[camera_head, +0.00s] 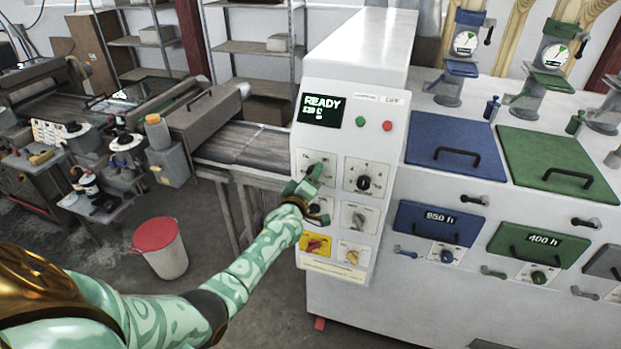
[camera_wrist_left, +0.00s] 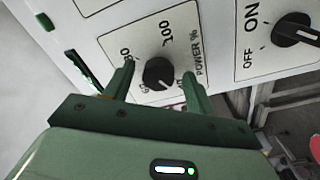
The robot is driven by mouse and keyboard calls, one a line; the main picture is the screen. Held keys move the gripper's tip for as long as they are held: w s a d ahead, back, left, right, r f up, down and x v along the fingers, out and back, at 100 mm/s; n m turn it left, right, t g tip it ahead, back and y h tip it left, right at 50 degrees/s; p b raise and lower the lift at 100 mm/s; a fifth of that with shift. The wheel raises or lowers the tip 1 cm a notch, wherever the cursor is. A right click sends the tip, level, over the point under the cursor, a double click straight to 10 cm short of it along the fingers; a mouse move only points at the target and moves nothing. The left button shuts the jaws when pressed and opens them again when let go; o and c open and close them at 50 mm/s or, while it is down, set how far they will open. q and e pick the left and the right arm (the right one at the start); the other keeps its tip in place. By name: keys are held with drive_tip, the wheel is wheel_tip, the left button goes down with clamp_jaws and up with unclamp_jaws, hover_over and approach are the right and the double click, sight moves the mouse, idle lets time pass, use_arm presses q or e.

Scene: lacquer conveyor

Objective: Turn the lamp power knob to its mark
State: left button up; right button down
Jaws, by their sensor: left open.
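The lamp power knob (camera_wrist_left: 158,73) is small, round and black, on a white plate lettered "POWER %" with scale numbers. My left gripper (camera_wrist_left: 158,79) is open, its two green fingers on either side of the knob with visible gaps, so it does not look gripped. Which scale number the knob points at I cannot tell. In the head view my left gripper (camera_head: 308,182) reaches the upper left plate of the white control panel (camera_head: 338,145), under the display, and mostly covers the knob there. My right gripper is not in view.
An ON/OFF knob (camera_wrist_left: 296,30) sits beside the power plate in the wrist view. The panel also carries a black knob (camera_head: 363,182), a grey knob (camera_head: 358,217), a red knob (camera_head: 314,245) and a lit READY display (camera_head: 321,110). A red-lidded bin (camera_head: 161,247) stands on the floor.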

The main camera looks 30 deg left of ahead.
use_arm(q)
drive_tip(key=shift+s, duration=0.1)
drive_tip(key=v, duration=1.6)
